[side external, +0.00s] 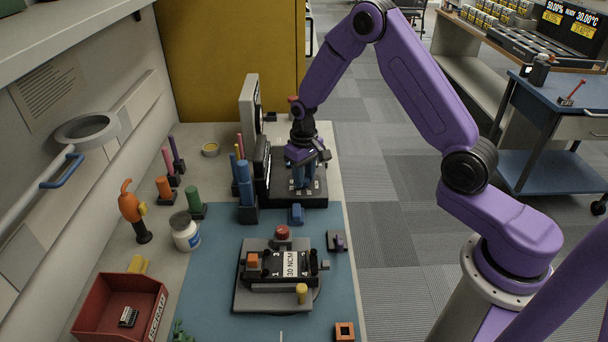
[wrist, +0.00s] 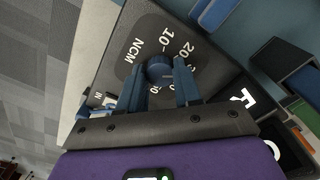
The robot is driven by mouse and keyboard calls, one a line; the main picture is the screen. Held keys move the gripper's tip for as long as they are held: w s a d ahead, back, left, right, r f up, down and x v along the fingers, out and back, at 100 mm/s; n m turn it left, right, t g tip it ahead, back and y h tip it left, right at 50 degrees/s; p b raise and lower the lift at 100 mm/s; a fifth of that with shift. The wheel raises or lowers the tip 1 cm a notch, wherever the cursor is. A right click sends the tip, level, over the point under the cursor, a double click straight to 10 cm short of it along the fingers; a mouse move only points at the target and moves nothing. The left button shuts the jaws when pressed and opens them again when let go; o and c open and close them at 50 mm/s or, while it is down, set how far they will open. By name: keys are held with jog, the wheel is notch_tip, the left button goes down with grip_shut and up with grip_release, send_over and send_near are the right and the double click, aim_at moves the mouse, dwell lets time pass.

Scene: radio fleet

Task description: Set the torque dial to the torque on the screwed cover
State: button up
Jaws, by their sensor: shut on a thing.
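My gripper (side external: 303,172) is at the dark dial box (side external: 312,198) at the back of the bench. In the wrist view its two blue fingers (wrist: 158,82) are shut on the round blue torque dial (wrist: 160,68), one on each side. The dial's plate reads 10, 20 and NCM; another number is partly hidden by the fingers. I cannot tell clearly which mark the dial points at. The screwed cover's white label (side external: 291,263) reads 30 NCM. It is on the black unit on a grey plate (side external: 245,301) on the blue mat.
Blue upright tools (side external: 245,180) stand just left of the dial box. A small blue block (side external: 296,214) lies in front of it. The aisle right of the bench is open.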

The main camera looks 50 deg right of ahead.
jog(key=shift+m, duration=0.8)
jog(key=o, duration=1)
jog(key=shift+o, duration=0.2)
jog(key=shift+r, duration=0.15)
notch_tip(320, 180, up, 17)
jog(key=shift+a+r, duration=0.1)
jog(key=shift+r, duration=0.05)
